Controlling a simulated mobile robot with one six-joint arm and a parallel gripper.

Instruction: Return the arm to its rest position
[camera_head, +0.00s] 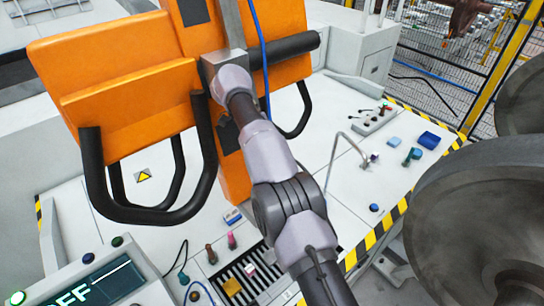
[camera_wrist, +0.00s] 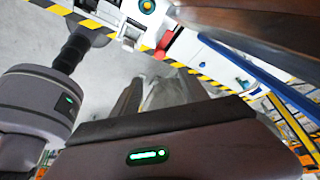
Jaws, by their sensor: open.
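My arm (camera_head: 276,165) reaches up from the bottom of the head view, over the pale worktop, to in front of an orange machine part. My gripper cannot be made out for sure in the head view. In the wrist view my gripper (camera_wrist: 160,88) shows its dark body with a green light and two fingers spread apart. Nothing shows held between the fingers; grey floor lies beyond them.
The orange part (camera_head: 130,85) with black tube handles stands close to my arm. Big dark wheels (camera_head: 480,215) stand at the right. The worktop (camera_head: 330,120) carries a bent metal rod, blue boxes and small tools, with striped edges. A mesh fence (camera_head: 440,70) stands behind.

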